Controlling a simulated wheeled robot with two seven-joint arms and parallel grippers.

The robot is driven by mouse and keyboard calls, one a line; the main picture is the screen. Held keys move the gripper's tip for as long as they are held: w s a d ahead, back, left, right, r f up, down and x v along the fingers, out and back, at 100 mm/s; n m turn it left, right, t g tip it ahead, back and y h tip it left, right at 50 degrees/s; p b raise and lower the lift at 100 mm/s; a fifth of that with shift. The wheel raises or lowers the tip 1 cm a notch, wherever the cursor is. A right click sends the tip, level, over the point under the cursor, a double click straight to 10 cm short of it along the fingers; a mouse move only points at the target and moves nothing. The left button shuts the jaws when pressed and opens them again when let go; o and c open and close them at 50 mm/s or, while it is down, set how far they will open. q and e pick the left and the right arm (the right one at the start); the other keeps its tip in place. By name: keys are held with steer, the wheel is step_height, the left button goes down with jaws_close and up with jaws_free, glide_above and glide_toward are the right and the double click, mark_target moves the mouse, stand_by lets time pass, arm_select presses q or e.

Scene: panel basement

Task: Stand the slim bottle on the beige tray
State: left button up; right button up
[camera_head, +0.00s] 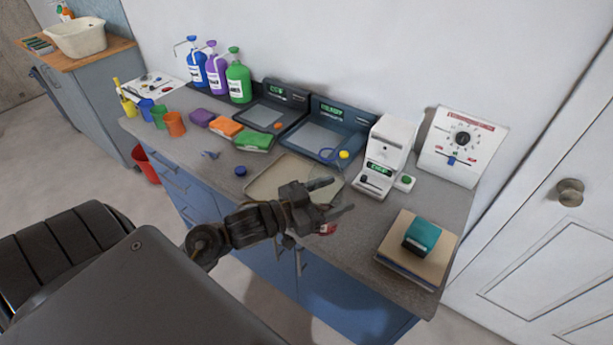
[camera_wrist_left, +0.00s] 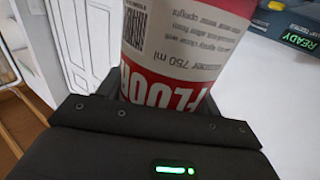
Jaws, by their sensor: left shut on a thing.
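The beige tray (camera_head: 266,184) lies on the grey counter near its front edge, partly hidden behind my left gripper. My left gripper (camera_head: 333,198) is at the tray's right side, with its fingers pointing right. It is shut on the slim bottle, whose red part (camera_head: 328,229) shows just below the fingers. In the left wrist view the bottle (camera_wrist_left: 180,45) fills the space between the jaws, with a white and red label reading "FLOOR" and "750 ml". Its lettering appears upside down there. I cannot tell the bottle's tilt or whether it touches anything. My right gripper is not in view.
A white device (camera_head: 388,155) and a teal block on a wooden board (camera_head: 408,262) stand to the right. Dark blue trays (camera_head: 322,140) and coloured sponges (camera_head: 225,126) lie behind and left. Pump bottles (camera_head: 238,80) stand at the wall. The tray's visible surface is clear.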

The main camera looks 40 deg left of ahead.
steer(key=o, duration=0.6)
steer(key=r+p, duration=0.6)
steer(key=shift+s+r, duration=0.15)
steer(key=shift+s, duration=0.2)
arm_select(q)
steer(key=s+a+r+n+t+y, duration=0.25)
steer(key=s+a+r+y, duration=0.2)
steer(key=a+r, duration=0.4)
steer(key=w+a+f+b, duration=0.7)
steer(key=w+f+b, duration=0.3)
steer(key=b, duration=0.3)
steer(key=shift+w+a+f+g, duration=0.15)
steer(key=shift+w+a+g, duration=0.2)
steer(key=shift+g, duration=0.1)
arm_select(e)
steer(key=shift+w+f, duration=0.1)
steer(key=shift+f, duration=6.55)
arm_select(q)
step_height(320, 180, down, 4)
steer(key=shift+w+r+h, duration=0.15)
steer(key=shift+r+h, duration=0.1)
steer(key=shift+f, duration=0.1)
steer(key=o, duration=1.1)
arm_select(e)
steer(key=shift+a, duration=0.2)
